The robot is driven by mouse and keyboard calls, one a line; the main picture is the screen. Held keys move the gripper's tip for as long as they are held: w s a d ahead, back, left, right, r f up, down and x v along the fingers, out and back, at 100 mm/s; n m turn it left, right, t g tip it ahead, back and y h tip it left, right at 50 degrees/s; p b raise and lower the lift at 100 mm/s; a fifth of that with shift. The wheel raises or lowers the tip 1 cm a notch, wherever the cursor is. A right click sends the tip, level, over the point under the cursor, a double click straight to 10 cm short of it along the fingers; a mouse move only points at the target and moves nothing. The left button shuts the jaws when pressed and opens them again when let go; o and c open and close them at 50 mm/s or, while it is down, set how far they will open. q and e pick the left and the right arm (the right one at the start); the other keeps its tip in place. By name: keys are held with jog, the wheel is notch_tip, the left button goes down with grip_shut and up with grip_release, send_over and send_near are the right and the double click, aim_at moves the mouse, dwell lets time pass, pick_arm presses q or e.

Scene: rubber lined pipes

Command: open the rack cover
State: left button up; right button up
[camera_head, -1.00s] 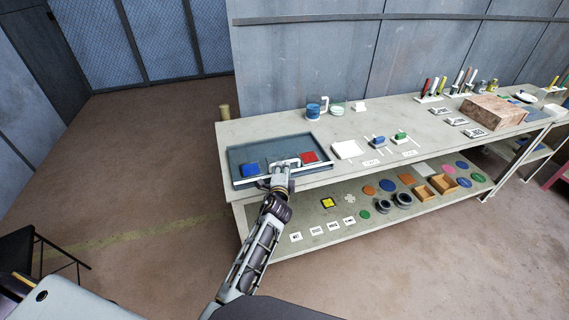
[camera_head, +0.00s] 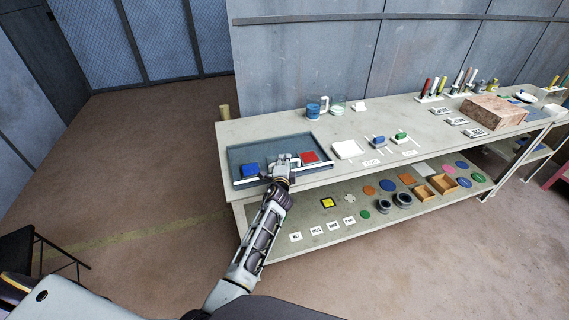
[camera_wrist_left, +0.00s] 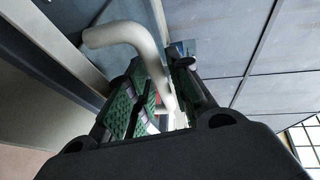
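The rack cover (camera_head: 238,155) is a bluish see-through panel with a pale front edge, lying flat at the left end of the long table. Its pale bent handle (camera_wrist_left: 122,35) runs between the green-padded fingers in the left wrist view. My left gripper (camera_head: 284,163) is at the cover's front edge, over the handle. In the wrist view the fingers of my left gripper (camera_wrist_left: 160,95) stand apart on both sides of the handle, with a narrow gap showing beside it. My right gripper is not in view.
A blue block (camera_head: 250,170) and a red block (camera_head: 309,157) lie at the cover. A white box (camera_head: 348,149) and a blue mug (camera_head: 315,108) stand nearby on the table. The lower shelf (camera_head: 290,222) holds several small items.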

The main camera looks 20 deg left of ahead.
pick_arm(q)
jog(key=shift+c, duration=0.3)
grip_shut()
